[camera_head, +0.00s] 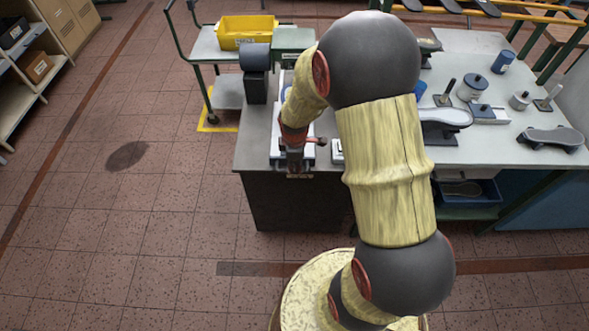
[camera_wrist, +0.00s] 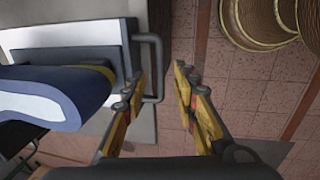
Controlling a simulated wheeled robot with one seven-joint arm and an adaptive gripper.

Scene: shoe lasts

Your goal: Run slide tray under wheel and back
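In the wrist view, the slide tray (camera_wrist: 114,55) is a dark blue-grey plate with a grey bar handle (camera_wrist: 160,55) at its end. A blue and white shoe-shaped piece (camera_wrist: 45,98) lies over it. My gripper (camera_wrist: 157,84) is open, its yellow fingers on either side of the handle, with a gap visible on the right. In the head view, my gripper (camera_head: 296,166) is at the bench's front edge, and my arm hides most of the tray. The grey wheel (camera_head: 257,57) stands behind and left of it, beside a green motor housing (camera_head: 293,40).
The bench (camera_head: 251,140) has a dark front. A trolley with a yellow bin (camera_head: 245,30) stands behind it. On the right, a table (camera_head: 475,152) holds shoe lasts, tins and stands. A blue crate (camera_head: 470,192) sits beneath. The tiled floor at left is clear.

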